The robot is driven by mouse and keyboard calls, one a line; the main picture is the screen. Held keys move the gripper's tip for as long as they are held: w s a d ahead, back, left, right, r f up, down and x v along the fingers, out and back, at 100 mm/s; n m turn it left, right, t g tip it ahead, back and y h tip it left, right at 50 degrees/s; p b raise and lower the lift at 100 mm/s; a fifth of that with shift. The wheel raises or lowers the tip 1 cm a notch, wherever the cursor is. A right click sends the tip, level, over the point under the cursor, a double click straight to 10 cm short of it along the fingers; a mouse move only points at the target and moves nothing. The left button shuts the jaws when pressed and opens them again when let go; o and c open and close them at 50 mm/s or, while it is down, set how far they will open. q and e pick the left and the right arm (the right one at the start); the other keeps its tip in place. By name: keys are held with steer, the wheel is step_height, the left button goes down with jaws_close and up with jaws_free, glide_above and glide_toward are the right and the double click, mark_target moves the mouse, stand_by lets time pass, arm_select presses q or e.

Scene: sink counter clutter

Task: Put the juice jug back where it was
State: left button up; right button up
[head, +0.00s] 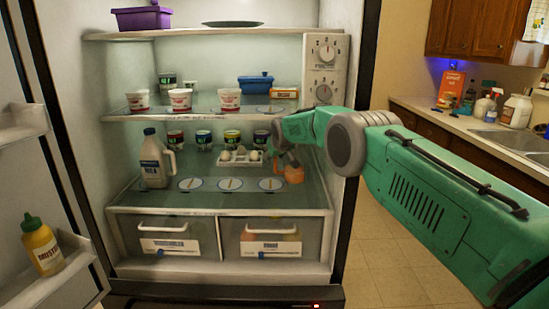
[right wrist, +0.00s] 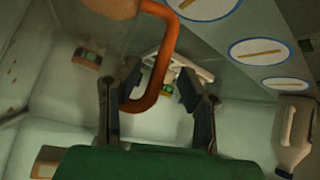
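The left finger appears to reach into the handle loop, and a gap shows between the handle and the right finger. Most of the jug's body is cut off in the wrist view. Round blue-and-white markers (head: 229,184) lie along the shelf front. My left gripper is out of view.
A milk jug (head: 152,163) stands at the left of this shelf and an egg tray (head: 240,157) behind the markers. Several jars (head: 232,138) line the back. The upper shelf (head: 150,112) lies close above my arm. The fridge's right wall is near my gripper.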

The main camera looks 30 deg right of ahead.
steer(key=shift+r, duration=0.15)
steer(key=v, duration=1.2)
steer(key=shift+n+g+y, duration=0.4)
steer(key=shift+g+y, duration=0.2)
steer(key=shift+g, duration=0.3)
steer(key=s+a+f, duration=0.2)
steer(key=f, duration=0.3)
steer(key=s+a+f, duration=0.2)
steer(key=s+f, duration=0.1)
steer(key=f, duration=0.3)
steer(key=s+a+f, duration=0.2)
steer(key=f, duration=0.3)
steer(key=shift+s+f+b, duration=0.2)
steer(key=shift+s+b, duration=0.15)
steer(key=shift+s, duration=0.05)
steer(key=s+a+f+g, duration=0.1)
steer(key=s+a+f, duration=0.2)
steer(key=s+f, duration=0.55)
steer(key=s+a+f+g+y, duration=0.15)
steer(key=s+a+f, duration=0.3)
steer(key=s, duration=0.75)
steer(key=s+a+f+g, duration=0.2)
steer(key=s+f, duration=0.5)
steer(key=s, duration=0.3)
steer(key=s+a+n+g, duration=0.1)
steer(key=s+a, duration=0.1)
steer(key=s, duration=1.4)
steer(key=shift+s+a+g, duration=0.2)
steer(key=shift+a+g, duration=0.05)
steer(key=shift+g, duration=0.1)
